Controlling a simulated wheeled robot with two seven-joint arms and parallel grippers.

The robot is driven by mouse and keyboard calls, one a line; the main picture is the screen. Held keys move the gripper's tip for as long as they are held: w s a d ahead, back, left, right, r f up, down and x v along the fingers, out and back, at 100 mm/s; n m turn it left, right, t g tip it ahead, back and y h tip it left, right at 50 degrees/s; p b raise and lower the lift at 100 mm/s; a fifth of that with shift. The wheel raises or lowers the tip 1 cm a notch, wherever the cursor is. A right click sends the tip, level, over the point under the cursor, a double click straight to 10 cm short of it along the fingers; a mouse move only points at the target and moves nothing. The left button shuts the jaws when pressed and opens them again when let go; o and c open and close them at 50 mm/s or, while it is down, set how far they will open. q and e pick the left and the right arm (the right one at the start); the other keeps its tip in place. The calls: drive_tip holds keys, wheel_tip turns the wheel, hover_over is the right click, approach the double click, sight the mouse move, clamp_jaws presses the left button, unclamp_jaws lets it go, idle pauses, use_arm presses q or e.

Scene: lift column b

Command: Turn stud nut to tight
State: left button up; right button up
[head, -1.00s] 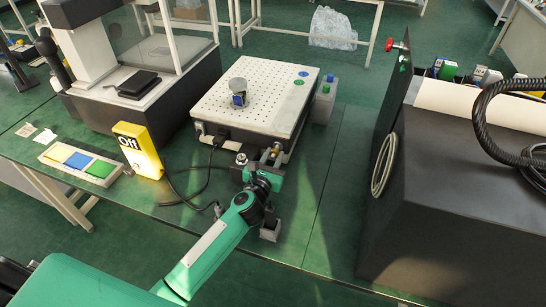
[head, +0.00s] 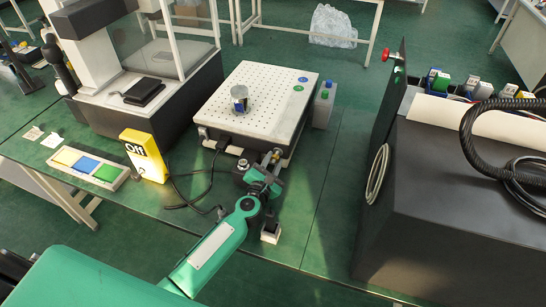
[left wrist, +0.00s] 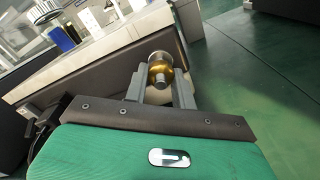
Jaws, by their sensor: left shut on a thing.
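The brass stud nut (left wrist: 160,72) shows in the left wrist view, on a stud with a round silver collar at the front side of the perforated platform (head: 262,92). My left gripper (left wrist: 160,88) has one finger on each side of the nut and is shut on it. In the head view my left gripper (head: 270,162) reaches the platform's front right corner, and its wrist hides most of the nut. How tight the nut is cannot be told. My right gripper is not in view.
A dark machine housing (head: 455,200) stands at right. A cable lies left of my gripper.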

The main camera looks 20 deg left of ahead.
use_arm(q)
drive_tip(key=shift+r+m+p, duration=0.15)
drive_tip(key=shift+m+p, duration=0.15)
drive_tip(key=shift+m, duration=0.2)
drive_tip(key=m+p, duration=0.2)
drive_tip(key=m, duration=0.1)
drive_tip(key=shift+m+p, duration=0.8)
drive_tip(key=shift+m, duration=0.9)
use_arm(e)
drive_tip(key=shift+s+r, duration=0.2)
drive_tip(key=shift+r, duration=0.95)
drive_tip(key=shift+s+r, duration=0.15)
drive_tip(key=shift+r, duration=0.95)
use_arm(q)
drive_tip(key=o, duration=1)
